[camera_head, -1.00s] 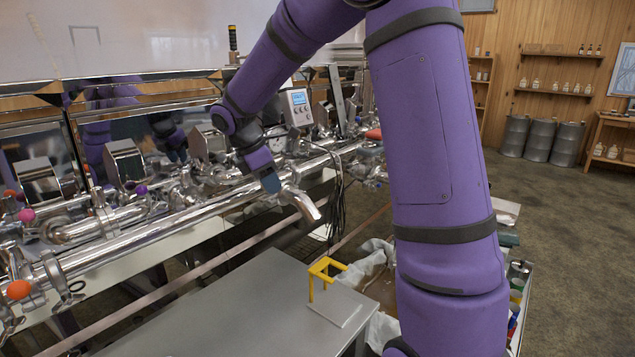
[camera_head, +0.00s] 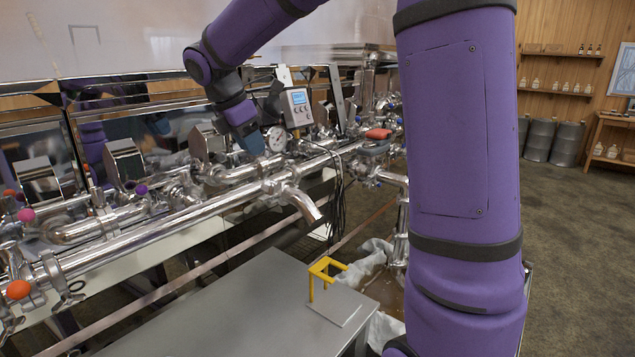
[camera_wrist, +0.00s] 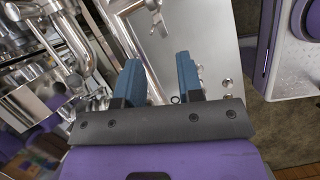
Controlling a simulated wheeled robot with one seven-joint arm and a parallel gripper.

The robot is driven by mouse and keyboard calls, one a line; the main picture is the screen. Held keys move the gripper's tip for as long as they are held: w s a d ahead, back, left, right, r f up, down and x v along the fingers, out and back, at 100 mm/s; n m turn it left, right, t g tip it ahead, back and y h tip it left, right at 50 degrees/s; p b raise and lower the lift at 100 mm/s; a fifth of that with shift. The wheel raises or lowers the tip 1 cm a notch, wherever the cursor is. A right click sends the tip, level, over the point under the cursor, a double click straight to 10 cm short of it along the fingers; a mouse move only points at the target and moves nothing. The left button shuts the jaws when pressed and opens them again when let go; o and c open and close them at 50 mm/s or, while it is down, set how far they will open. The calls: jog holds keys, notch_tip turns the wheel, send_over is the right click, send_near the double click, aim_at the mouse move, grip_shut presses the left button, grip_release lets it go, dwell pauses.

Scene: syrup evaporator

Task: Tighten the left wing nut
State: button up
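My gripper (camera_head: 254,145) is up at the pipework in the head view, beside a round dial gauge (camera_head: 276,138). In the wrist view its two blue fingers (camera_wrist: 159,78) are apart with nothing held between them. Small clamps with wing-like parts (camera_head: 70,293) show on the pipe at the lower left of the head view, well away from my gripper. I cannot tell for certain which part is the left wing nut. A small metal fitting (camera_wrist: 155,18) shows beyond the fingers in the wrist view; it is too small to identify.
A long steel pipe (camera_head: 150,232) with a downturned spout (camera_head: 303,206) crosses the view. A grey table (camera_head: 230,310) in front bears a yellow stand (camera_head: 322,270). A display box (camera_head: 297,107) and hanging cables (camera_head: 341,190) are right of my gripper. Floor is clear at right.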

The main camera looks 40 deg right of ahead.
jog(key=s+a+m+t+y, duration=0.1)
jog(key=s+m+t, duration=0.1)
jog(key=s+m, duration=0.5)
jog(key=s+a+m+t+y, duration=0.2)
jog(key=s+m, duration=0.6)
jog(key=s, duration=1.1)
jog(key=shift+s+a+t+y, duration=0.2)
jog(key=shift+a+t+y, duration=0.05)
jog(key=shift+t+y, duration=0.05)
jog(key=shift+r, duration=0.1)
jog(key=w+d+r+n+g, duration=0.1)
jog(key=w+r+n+g, duration=0.2)
jog(key=w, duration=1)
jog(key=n+g, duration=0.2)
jog(key=n, duration=0.4)
send_over(271, 188)
jog(key=w+a, duration=0.2)
notch_tip(271, 188, down, 4)
jog(key=r, duration=0.1)
jog(key=shift+y, duration=0.4)
jog(key=f, duration=1.1)
jog(key=shift+s+d, duration=0.15)
jog(key=shift+s, duration=0.05)
